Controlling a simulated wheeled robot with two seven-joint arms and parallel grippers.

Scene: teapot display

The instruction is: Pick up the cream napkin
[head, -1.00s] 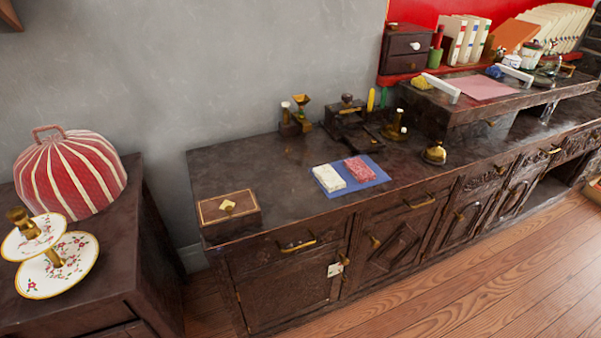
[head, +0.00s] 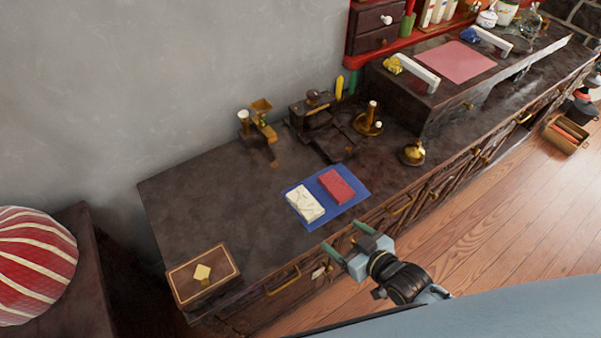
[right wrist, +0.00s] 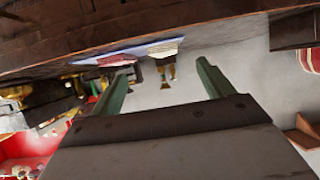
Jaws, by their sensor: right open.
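The cream napkin (head: 305,203) lies folded on the left half of a blue mat (head: 341,209) on the dark wooden counter. A red folded napkin (head: 337,186) lies beside it on the right. My right gripper (head: 342,236) is open and empty in front of the counter edge, apart from the mat and the napkins. In the right wrist view, which looks upside down, the cream napkin (right wrist: 164,49) shows beyond the open fingers (right wrist: 162,72), and the red napkin (right wrist: 117,60) is to its left. My left gripper is not in view.
A wooden box (head: 204,277) with a pale diamond stands at the counter's left end. A brass bell (head: 413,152), a candlestick (head: 369,118) and a dark mill-like object (head: 315,110) stand behind and right of the mat. The counter left of the mat is clear.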

